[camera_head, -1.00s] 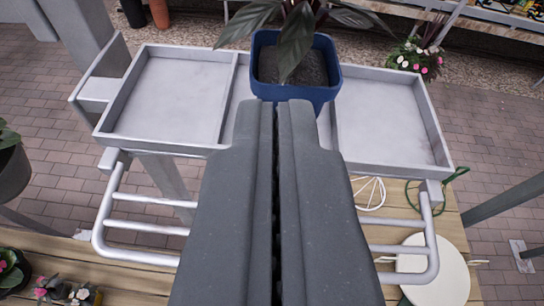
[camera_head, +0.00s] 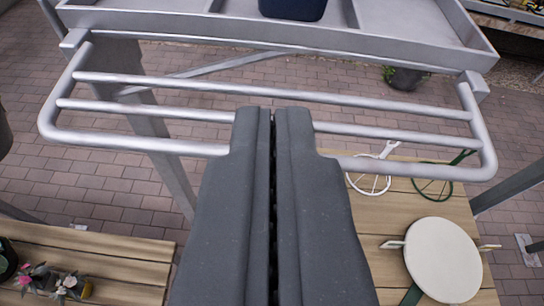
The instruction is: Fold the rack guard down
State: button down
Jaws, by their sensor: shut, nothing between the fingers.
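The rack guard (camera_head: 150,143) is a silver tubular frame with several long bars, hinged at both ends along the front of the metal rack (camera_head: 300,47). It sticks out from the rack's front edge toward me. My gripper (camera_head: 273,112) is shut and empty. Its fingers lie in front of the guard's middle in the picture and hide part of the outer and middle bars. I cannot tell whether the fingertips touch the guard.
A blue pot (camera_head: 292,8) stands on the rack, cut by the top edge. Below are a wooden table (camera_head: 385,225) with a round white stool top (camera_head: 442,260), wire stands (camera_head: 372,180), and a lower bench (camera_head: 85,260) with flowers. Brick floor lies behind.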

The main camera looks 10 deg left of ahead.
jog(key=shift+s+f, duration=0.3)
jog(key=shift+f, duration=0.15)
dwell(0.4)
jog(key=s+a+f+m+h, duration=0.2)
jog(key=s+a, duration=0.2)
jog(key=s, duration=0.3)
jog(key=s+a+f+m+t+h, duration=0.1)
jog(key=s+a+f+m+h, duration=0.1)
jog(key=s+a, duration=0.3)
jog(key=s+f, duration=0.1)
jog(key=s, duration=0.2)
jog(key=shift+s+a+f+t, duration=0.15)
jog(key=shift+s+f+t, duration=0.05)
jog(key=shift+f+t, duration=0.15)
